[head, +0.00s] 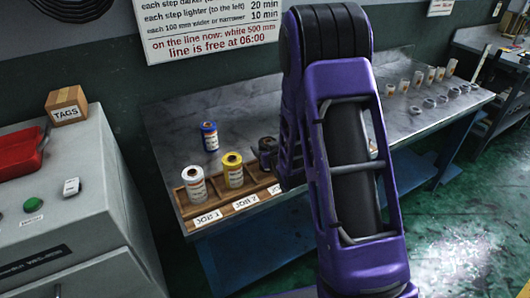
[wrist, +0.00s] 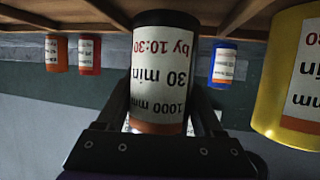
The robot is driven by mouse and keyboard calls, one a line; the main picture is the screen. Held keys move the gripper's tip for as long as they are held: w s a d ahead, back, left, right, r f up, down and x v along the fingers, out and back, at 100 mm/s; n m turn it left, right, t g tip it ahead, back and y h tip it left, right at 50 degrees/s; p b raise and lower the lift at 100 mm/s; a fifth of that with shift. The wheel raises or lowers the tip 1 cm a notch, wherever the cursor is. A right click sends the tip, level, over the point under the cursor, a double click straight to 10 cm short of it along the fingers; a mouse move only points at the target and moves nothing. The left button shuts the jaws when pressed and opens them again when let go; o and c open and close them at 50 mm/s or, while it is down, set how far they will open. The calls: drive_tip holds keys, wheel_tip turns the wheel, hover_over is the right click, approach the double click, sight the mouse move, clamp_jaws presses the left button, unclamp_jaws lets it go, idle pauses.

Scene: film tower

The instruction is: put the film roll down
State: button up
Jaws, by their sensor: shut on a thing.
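My gripper (wrist: 163,105) is shut on a black film roll (wrist: 160,60), with one finger on each side of it. The roll's white label reads 1000 mm, 30 min, by 10:30, and shows upside down in the wrist view. In the head view the black roll (head: 267,146) is upright at the right-hand slot of the wooden tray (head: 240,204), partly hidden by my arm. I cannot tell if its base touches the tray. A yellow roll (head: 232,170) stands in the middle slot and a white roll (head: 194,185) in the left slot.
A blue roll (head: 209,136) stands on the bench behind the tray. Two orange-red rolls (wrist: 89,55) show in the wrist view. Several small cups and rings (head: 428,102) stand at the bench's right. A grey cabinet (head: 95,190) is at the left.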

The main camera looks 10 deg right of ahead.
drive_tip(key=shift+f, duration=0.6)
drive_tip(key=shift+f, duration=0.15)
drive_tip(key=o, duration=1.5)
drive_tip(key=shift+o, duration=0.2)
drive_tip(key=shift+s+r, duration=0.1)
drive_tip(key=shift+r, duration=0.15)
drive_tip(key=v, duration=1.1)
drive_tip(key=shift+s, duration=0.35)
drive_tip(key=shift+r, duration=0.1)
